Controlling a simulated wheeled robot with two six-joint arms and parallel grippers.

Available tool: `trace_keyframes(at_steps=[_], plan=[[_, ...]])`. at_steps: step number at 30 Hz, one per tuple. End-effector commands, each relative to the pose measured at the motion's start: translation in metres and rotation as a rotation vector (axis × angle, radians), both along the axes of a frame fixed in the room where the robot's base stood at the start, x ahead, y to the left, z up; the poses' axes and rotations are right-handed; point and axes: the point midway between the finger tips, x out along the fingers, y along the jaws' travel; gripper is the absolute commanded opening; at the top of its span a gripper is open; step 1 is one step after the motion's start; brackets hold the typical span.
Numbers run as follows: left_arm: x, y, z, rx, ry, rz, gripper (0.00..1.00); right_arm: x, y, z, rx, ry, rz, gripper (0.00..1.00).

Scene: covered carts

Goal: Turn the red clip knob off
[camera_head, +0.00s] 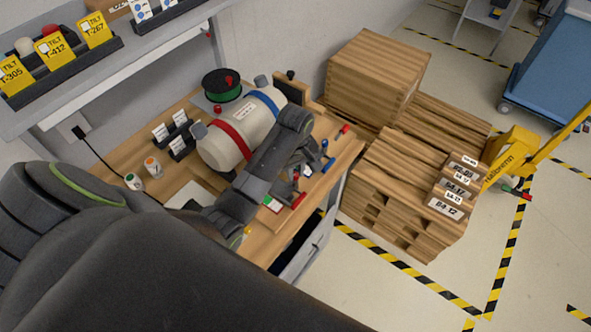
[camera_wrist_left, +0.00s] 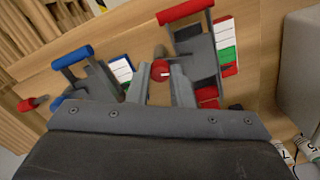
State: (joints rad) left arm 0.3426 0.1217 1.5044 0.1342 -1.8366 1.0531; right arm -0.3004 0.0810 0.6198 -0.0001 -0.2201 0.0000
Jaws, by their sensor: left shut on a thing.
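The red clip stands on the wooden bench; its red handle bar (camera_wrist_left: 185,11) and grey body (camera_wrist_left: 197,55) show in the left wrist view. Its red handle also shows in the head view (camera_head: 298,201). A round red knob (camera_wrist_left: 161,72) sits between the fingertips of my left gripper (camera_wrist_left: 162,78), which is shut on it, beside the clip's grey body. In the head view my left gripper (camera_head: 297,171) is partly hidden by my own wrist, and the knob is too small to make out. My right gripper is in neither view.
A blue-handled clip (camera_wrist_left: 72,55) stands close by, left in the wrist view. A cream cylinder (camera_head: 230,140) with red and blue bands lies behind my arm. Wooden pallets (camera_head: 400,180) and a crate (camera_head: 375,75) stand right of the bench.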

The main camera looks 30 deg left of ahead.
Motion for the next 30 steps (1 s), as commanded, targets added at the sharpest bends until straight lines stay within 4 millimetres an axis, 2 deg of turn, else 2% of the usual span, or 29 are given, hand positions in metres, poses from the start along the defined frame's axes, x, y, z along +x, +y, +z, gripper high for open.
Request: trace_keyframes(at_steps=[30], plan=[[0.0007,0.0003,0.0002,0.002,-0.001,-0.955,0.0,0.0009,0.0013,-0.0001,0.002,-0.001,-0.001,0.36]])
